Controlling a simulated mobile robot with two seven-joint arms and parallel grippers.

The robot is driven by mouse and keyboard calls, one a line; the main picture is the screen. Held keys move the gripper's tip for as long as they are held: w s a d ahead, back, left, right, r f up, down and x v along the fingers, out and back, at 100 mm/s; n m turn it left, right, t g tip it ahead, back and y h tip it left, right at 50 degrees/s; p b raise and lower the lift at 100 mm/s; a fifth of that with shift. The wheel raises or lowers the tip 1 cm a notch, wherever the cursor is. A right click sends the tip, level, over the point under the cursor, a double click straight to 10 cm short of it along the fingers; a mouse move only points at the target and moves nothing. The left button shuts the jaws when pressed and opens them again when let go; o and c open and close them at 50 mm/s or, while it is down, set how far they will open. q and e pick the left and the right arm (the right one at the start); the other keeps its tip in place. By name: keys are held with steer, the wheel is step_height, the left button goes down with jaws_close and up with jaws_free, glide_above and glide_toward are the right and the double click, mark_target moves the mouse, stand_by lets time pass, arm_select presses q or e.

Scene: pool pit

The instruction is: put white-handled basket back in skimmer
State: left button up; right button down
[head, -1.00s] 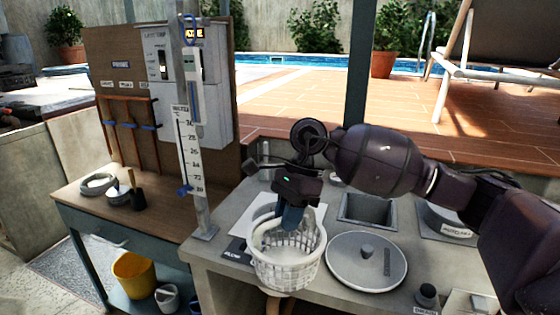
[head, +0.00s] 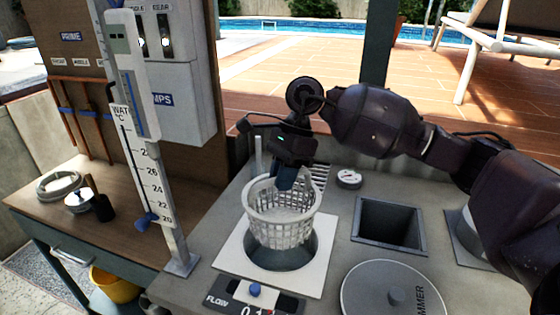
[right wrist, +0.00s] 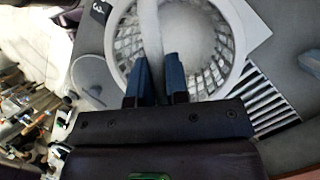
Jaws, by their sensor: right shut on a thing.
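The white lattice basket (head: 282,222) hangs roughly upright from my right gripper (head: 286,184). In the right wrist view my gripper (right wrist: 155,85) is shut on the white handle strap (right wrist: 151,35), with the basket (right wrist: 207,45) beyond the fingers. The skimmer opening is a round hole in a white square plate (head: 233,257) set in the grey counter. The basket is over this hole, and its lower part overlaps the far side of it in the head view. I cannot tell whether its bottom is within the hole. My left gripper is not in view.
The round grey skimmer lid (head: 365,290) lies on the counter at front right. A square open pit (head: 390,225) is right of the plate, with a small gauge (head: 348,179) behind. A post with a thermometer (head: 140,150) stands left. A flow panel (head: 270,297) is in front.

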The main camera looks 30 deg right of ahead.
steer(key=shift+w+d, duration=0.15)
steer(key=shift+w, duration=0.2)
steer(key=shift+s+f, duration=0.15)
steer(key=shift+f, duration=0.6)
step_height(320, 180, down, 2)
steer(key=shift+f+b, duration=0.1)
steer(key=shift+b, duration=0.5)
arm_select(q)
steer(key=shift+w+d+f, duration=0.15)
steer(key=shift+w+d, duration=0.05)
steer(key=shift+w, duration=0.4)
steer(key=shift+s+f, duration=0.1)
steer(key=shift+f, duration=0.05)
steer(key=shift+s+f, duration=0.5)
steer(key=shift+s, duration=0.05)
arm_select(e)
steer(key=shift+f, duration=0.1)
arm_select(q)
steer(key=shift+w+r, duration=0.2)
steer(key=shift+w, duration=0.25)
arm_select(e)
steer(key=shift+f, duration=0.1)
